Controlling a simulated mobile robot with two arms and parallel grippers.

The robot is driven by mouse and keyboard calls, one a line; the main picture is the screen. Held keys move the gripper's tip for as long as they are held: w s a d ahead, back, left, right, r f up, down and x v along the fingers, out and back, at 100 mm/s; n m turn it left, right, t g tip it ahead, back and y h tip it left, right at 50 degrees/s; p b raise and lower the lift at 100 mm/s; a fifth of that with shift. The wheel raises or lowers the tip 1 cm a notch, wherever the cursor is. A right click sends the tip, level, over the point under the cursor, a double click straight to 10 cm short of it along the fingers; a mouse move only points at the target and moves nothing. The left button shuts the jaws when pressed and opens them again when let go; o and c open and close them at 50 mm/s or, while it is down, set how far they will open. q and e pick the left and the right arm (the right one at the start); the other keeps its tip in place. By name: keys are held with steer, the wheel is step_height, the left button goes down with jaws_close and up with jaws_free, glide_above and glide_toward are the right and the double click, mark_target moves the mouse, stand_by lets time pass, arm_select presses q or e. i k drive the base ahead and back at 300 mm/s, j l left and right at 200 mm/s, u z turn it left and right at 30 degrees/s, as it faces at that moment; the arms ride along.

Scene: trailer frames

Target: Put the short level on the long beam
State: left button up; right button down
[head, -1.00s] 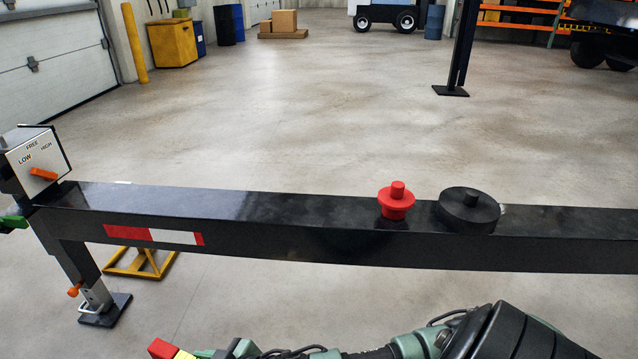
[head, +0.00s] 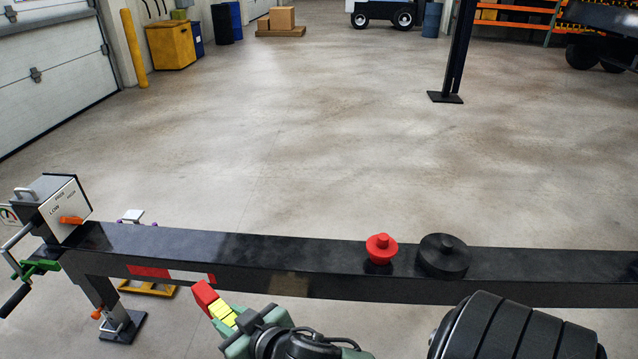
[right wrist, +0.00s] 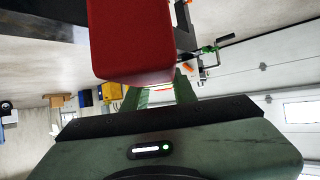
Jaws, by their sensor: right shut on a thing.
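The short level (head: 204,294) shows as a red block in the head view, with yellow parts beside it at my right gripper. My right gripper (head: 232,320) is shut on it, in front of the beam's near side. In the right wrist view the level is a large red block (right wrist: 130,40) close to the camera, past my green fingers. The long beam (head: 300,246) is black and runs across the head view, with a bare top left of the red cap. I cannot tell the gap between level and beam. My left gripper is not in view.
A red cap (head: 381,250) and a round black cap (head: 443,256) stand on the beam's top. A lever box (head: 62,212) stands at its left end, above a support leg (head: 110,308). Open floor lies beyond.

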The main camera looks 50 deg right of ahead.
mark_target(197, 245)
steer(key=k+u, duration=0.3)
steer(key=k+j+u, duration=0.15)
steer(key=k+u, duration=0.15)
steer(key=i+l+u, duration=0.15)
steer(key=l+u, duration=0.15)
steer(key=l, duration=0.5)
steer(key=i+l+u, duration=0.1)
steer(key=l+u, duration=0.2)
steer(key=l, duration=1.55)
steer(key=i+l, duration=0.15)
steer(key=l, duration=0.85)
